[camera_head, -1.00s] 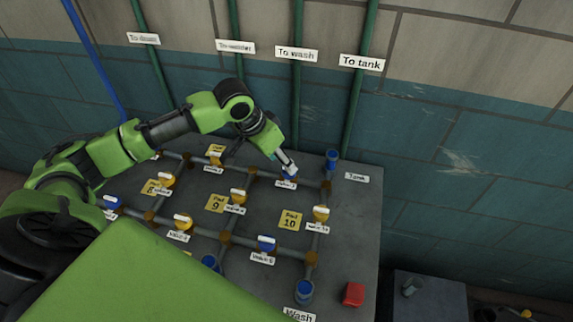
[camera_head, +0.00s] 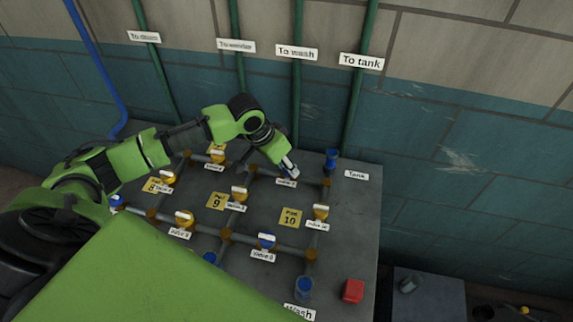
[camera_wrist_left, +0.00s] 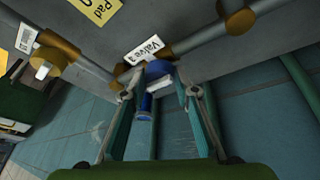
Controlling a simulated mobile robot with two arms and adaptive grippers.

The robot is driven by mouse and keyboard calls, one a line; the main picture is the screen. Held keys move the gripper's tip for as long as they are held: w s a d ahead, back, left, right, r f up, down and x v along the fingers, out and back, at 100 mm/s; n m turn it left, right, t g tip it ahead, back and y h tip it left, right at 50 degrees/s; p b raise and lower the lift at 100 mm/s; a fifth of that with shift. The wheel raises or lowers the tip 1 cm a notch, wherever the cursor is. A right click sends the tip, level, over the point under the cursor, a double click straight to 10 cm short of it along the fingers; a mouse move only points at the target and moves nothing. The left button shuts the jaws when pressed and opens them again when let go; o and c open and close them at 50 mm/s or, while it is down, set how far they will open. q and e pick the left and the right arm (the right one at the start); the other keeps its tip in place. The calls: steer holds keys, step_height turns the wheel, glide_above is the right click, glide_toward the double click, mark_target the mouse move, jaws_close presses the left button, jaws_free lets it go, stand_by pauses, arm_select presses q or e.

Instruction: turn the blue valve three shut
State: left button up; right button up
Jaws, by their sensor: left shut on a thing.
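The blue valve three (camera_wrist_left: 158,70) shows in the left wrist view, beside its label "Valve 3" (camera_wrist_left: 145,51). It has a round blue body and a white handle bar, and sits on a grey pipe. My left gripper (camera_wrist_left: 160,86) has one finger on each side of the handle and is shut on it. In the head view the left gripper (camera_head: 288,167) reaches down at the far right part of the panel and hides most of this valve. The handle's exact angle against the pipe is hard to tell. My right gripper is not in view.
The grey panel (camera_head: 345,230) carries several yellow valves and another blue valve (camera_head: 266,241). A blue port (camera_head: 331,158) stands just right of the gripper, near the "Tank" label (camera_head: 357,175). A red block (camera_head: 353,290) lies at the front right. Green pipes rise along the wall behind.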

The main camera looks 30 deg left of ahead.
arm_select(q)
steer(key=shift+w+r+m+g+h+p, duration=0.1)
steer(key=shift+m+g+h+p, duration=0.25)
steer(key=shift+m+p, duration=0.65)
steer(key=shift+w+a+m+g+h, duration=0.1)
steer(key=shift+m+g+h, duration=0.2)
steer(key=shift+m, duration=0.7)
steer(key=shift+m+h, duration=0.25)
steer(key=shift+m, duration=0.65)
steer(key=m+g+b, duration=0.1)
steer(key=m, duration=0.1)
steer(key=shift+w+m+b, duration=0.2)
steer(key=shift+m+b, duration=0.1)
steer(key=shift+m, duration=0.1)
steer(key=m, duration=0.1)
steer(key=m+g+b, duration=0.1)
steer(key=shift+w+f+m+g+h+b, duration=0.1)
steer(key=shift+f+m+g+h+b, duration=0.1)
steer(key=shift+m+g+h+b, duration=0.15)
steer(key=m+g+b, duration=0.1)
steer(key=m+b, duration=0.1)
steer(key=m, duration=0.2)
steer(key=shift+w, duration=0.15)
steer(key=shift+m+g+b, duration=0.6)
steer(key=shift+m+b, duration=0.25)
steer(key=shift+m, duration=0.4)
steer(key=shift+r, duration=0.1)
